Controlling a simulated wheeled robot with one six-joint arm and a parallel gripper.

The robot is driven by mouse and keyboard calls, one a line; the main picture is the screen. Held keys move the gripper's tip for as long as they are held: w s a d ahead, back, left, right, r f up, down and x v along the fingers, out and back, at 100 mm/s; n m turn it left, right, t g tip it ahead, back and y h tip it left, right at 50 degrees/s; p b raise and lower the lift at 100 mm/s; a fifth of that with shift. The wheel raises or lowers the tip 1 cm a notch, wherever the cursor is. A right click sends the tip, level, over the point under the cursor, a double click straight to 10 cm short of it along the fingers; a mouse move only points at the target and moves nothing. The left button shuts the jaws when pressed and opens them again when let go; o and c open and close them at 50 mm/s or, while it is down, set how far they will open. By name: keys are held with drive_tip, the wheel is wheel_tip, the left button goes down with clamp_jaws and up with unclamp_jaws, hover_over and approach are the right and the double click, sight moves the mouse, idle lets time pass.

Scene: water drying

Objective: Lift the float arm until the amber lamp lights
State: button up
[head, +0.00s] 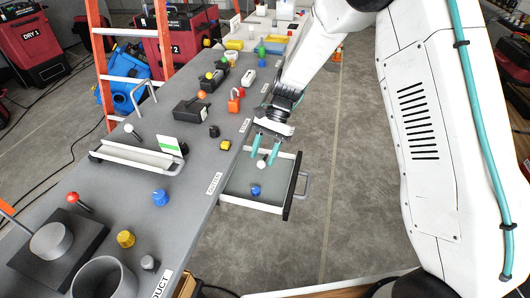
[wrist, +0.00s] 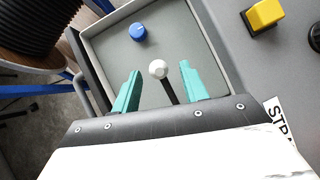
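My gripper (head: 265,150) is over the pulled-out grey drawer (head: 236,197), its teal fingers apart. In the wrist view, a white ball (wrist: 158,69) on a thin black rod appears between the fingertips, with a gap on each side. The ball also shows in the head view (head: 262,164). This could be the float arm; the rod's lower end is hidden by my gripper. Another white-ball lever (head: 131,129) rises by a long tray on the bench. An amber-yellow domed piece (head: 126,239) stands on the bench; I cannot tell if it is the lamp or lit.
A blue knob (head: 255,190) lies in the drawer, also in the wrist view (wrist: 138,32). A yellow block (wrist: 265,14) sits on the bench beside it. The bench holds a red-ball lever (head: 73,198) and a grey cup (head: 104,280). Floor right of the drawer is clear.

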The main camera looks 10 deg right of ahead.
drive_tip(key=v, duration=0.7)
drive_tip(key=shift+w+d+r, duration=0.2)
drive_tip(key=shift+r, duration=0.1)
